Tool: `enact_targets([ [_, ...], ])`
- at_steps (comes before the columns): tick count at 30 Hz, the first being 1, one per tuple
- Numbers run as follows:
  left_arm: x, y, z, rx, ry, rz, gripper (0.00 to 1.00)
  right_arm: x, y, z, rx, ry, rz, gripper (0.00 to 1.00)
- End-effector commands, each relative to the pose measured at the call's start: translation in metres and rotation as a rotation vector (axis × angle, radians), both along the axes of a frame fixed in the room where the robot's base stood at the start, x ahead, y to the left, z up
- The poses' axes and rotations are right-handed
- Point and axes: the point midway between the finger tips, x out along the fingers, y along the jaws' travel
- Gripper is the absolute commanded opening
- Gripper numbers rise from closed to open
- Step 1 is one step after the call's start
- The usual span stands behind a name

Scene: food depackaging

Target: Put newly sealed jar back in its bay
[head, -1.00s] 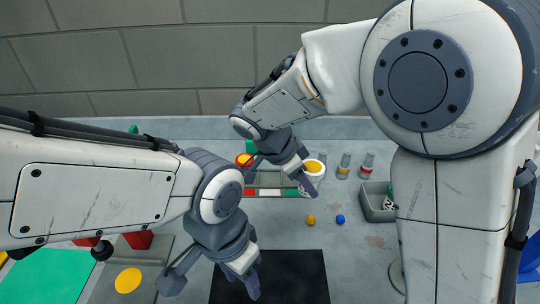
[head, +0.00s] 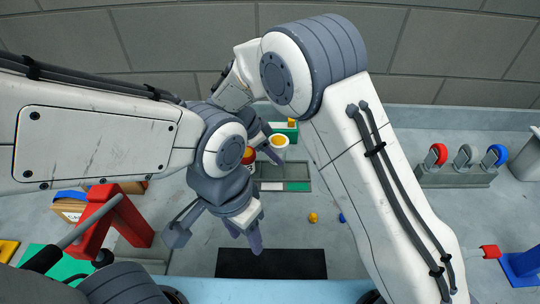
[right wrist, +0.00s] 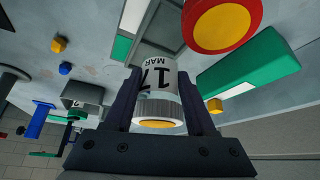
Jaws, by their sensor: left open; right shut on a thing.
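My right gripper (right wrist: 158,110) is shut on a jar (right wrist: 157,80) with a white ribbed lid, a yellow lid centre and a label reading "17 MAR". In the head view the jar's lid (head: 279,141) shows beside my right gripper (head: 268,148), behind the grey bay tray (head: 272,171). The tray has white and green marks on its front; my left arm hides its left part. I cannot tell whether the jar touches anything below it. A red-lidded jar with a yellow centre (right wrist: 222,22) stands close by, partly hidden in the head view. My left gripper (head: 215,236) is open and empty, in front of the tray.
A green block (right wrist: 255,65) stands behind the jars. A yellow nut (head: 313,218) and a blue nut (head: 343,218) lie right of centre. A black mat (head: 270,264) lies in front. A red stand (head: 115,215) is at left, a grey rack (head: 455,176) at right.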

Motion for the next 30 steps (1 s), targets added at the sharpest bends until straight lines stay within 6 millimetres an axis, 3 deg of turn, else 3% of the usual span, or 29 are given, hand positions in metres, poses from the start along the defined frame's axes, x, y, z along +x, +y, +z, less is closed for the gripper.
enact_targets([
  [6,0.000,0.000,0.009,0.000,0.000,0.001,0.50,0.008,0.009,-0.010,-0.002,0.001,-0.001,0.00],
  [15,0.000,0.000,0.027,0.000,0.000,0.002,0.50,0.008,0.009,-0.046,0.000,0.000,-0.001,0.00],
  [29,0.000,0.000,0.017,0.000,0.000,0.001,0.50,0.008,0.009,-0.053,0.000,-0.001,-0.002,0.00],
  [30,0.000,0.000,0.018,0.000,0.000,0.001,0.50,0.008,0.009,-0.052,0.000,-0.001,-0.002,0.63],
])
